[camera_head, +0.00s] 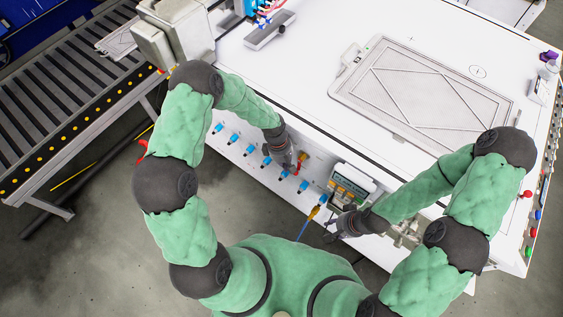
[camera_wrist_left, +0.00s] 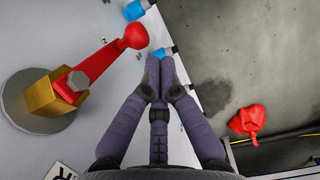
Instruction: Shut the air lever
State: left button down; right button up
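The air lever (camera_wrist_left: 104,60) is a red handle with a rounded knob, fixed to a brass hex body (camera_wrist_left: 42,94) on a round grey base on the white panel. In the left wrist view it slants up to the right. In the head view the lever (camera_head: 302,157) shows small and red just right of my left gripper (camera_head: 286,162). In the wrist view my left gripper (camera_wrist_left: 160,62) has its fingertips together, empty, beside and just below the knob, apart from it in the picture. My right gripper (camera_head: 333,226) looks open and empty by the panel's lower right.
Several blue fittings (camera_head: 266,161) line the front panel. A display box (camera_head: 350,185) and a yellow connector (camera_head: 314,212) with a blue hose lie near my right gripper. A framed plate (camera_head: 425,95) lies on the white table. A roller conveyor (camera_head: 70,110) stands at left.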

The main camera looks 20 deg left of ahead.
pick_arm(q)
jog(key=shift+s+d+f+g+h+p, duration=0.15)
jog(key=shift+d+h+p, duration=0.1)
jog(key=shift+h, duration=0.25)
jog(key=shift+s+d+f+g+h+p, duration=0.1)
jog(key=shift+d+f+g+h, duration=0.1)
jog(key=shift+h, duration=0.3)
dwell(0.6)
jog(key=h+b, duration=0.1)
jog(key=d+g+h+b, duration=0.1)
jog(key=h, duration=0.1)
jog(key=d+f+g+h+b, duration=0.1)
jog(key=h, duration=0.1)
jog(key=shift+s+d+f, duration=0.1)
jog(key=shift+s+d, duration=0.15)
jog(key=shift+s, duration=0.1)
jog(key=shift+s+d+r+g+h+b, duration=0.4)
jog(key=shift+d+h+b, duration=0.3)
jog(key=shift+h, duration=0.35)
jog(key=shift+s+d+r+g+h+b, duration=0.15)
jog(key=shift+d+r+g+h+b, duration=0.25)
jog(key=shift+d+h, duration=0.5)
jog(key=shift+s+d+r+g+h+b, duration=0.3)
jog(key=shift+d+r+h+b, duration=0.3)
jog(key=shift+h, duration=0.55)
jog(key=shift+d, duration=0.15)
